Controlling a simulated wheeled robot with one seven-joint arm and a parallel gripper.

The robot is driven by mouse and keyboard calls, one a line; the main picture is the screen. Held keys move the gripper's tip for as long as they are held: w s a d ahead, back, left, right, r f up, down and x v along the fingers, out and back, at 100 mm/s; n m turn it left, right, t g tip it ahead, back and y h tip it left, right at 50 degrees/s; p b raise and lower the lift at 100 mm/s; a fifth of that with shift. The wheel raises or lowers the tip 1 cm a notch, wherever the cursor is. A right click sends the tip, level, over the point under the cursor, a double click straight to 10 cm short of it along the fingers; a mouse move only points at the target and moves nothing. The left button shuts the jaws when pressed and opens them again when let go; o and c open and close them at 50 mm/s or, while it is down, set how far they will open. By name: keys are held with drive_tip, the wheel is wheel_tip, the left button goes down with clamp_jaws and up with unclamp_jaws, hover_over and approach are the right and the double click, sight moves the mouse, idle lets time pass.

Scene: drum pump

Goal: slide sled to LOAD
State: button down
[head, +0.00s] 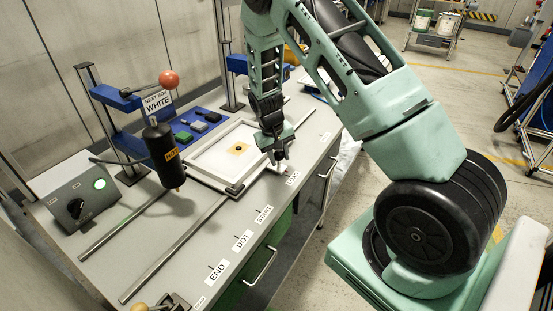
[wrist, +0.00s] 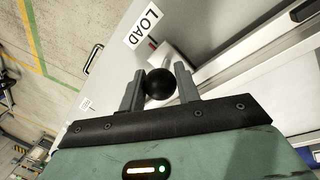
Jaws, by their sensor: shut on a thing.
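The sled (head: 206,176) is a white framed tray on two metal rails, at the right end of the bench near the LOAD label (head: 292,178). A pale panel with a small orange patch (head: 238,149) lies in it. My gripper (head: 280,157) is at the sled's front right corner. In the wrist view my gripper (wrist: 160,90) has its fingers on both sides of a black ball knob (wrist: 159,84) and is shut on it. The LOAD label (wrist: 145,25) lies just beyond the fingers there. Part of the sled is hidden behind my arm.
The rails (head: 175,250) run left past the START (head: 264,215), DOT (head: 243,240) and END (head: 216,272) labels, with clear space along them. A black HOT cylinder (head: 166,155) hangs over the rails. A control box (head: 84,203) with a lit green button stands left.

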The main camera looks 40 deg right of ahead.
drive_tip(key=c, duration=1.1)
unclamp_jaws()
drive_tip(key=shift+o, duration=0.2)
drive_tip(key=shift+r, duration=0.15)
drive_tip(key=w+a+r+b, duration=0.1)
drive_tip(key=a+r+b, duration=0.1)
drive_tip(key=r, duration=1.4)
drive_tip(key=shift+a+r+b, duration=0.4)
drive_tip(key=shift+a, duration=0.2)
